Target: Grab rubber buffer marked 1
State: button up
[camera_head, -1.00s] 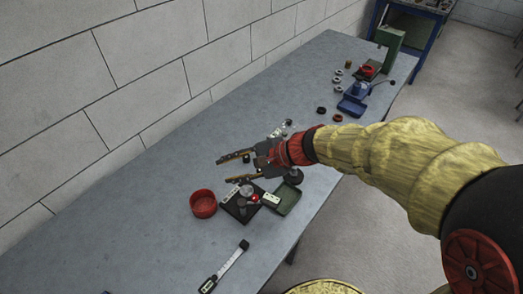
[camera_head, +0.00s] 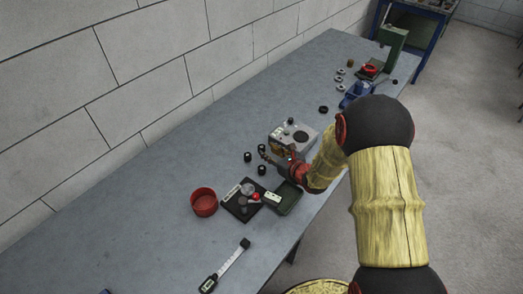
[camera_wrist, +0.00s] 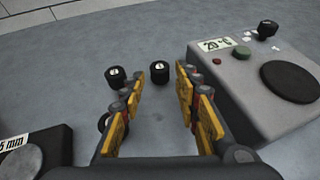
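Several small black cylindrical rubber buffers with white marks on top stand on the grey table. In the wrist view one buffer (camera_wrist: 160,72) is just beyond the gap between my fingertips. Another buffer (camera_wrist: 115,77) is to its left, and a third (camera_wrist: 104,122) is partly hidden by my left finger. The white digits are too small to read surely. The head view shows buffers at the left (camera_head: 248,157) and front (camera_head: 262,170) of the group. My gripper (camera_wrist: 159,84) is open and empty, low over the table; it also shows in the head view (camera_head: 272,156).
A grey box (camera_wrist: 242,85) with a "20 °C" display and black disc stands close to my right finger. A black scale (camera_head: 233,206), a green tray (camera_head: 290,196) and a red bowl (camera_head: 204,202) lie nearer. The table is clear toward the wall.

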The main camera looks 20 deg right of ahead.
aim_at(263, 148)
jog(key=b+x, duration=0.1)
jog(key=x, duration=0.3)
jog(key=shift+w+f, duration=0.1)
jog(key=shift+f, duration=0.05)
jog(key=shift+w+a, duration=0.1)
jog(key=shift+w, duration=0.25)
jog(key=shift+c, duration=0.2)
jog(key=c, duration=0.7)
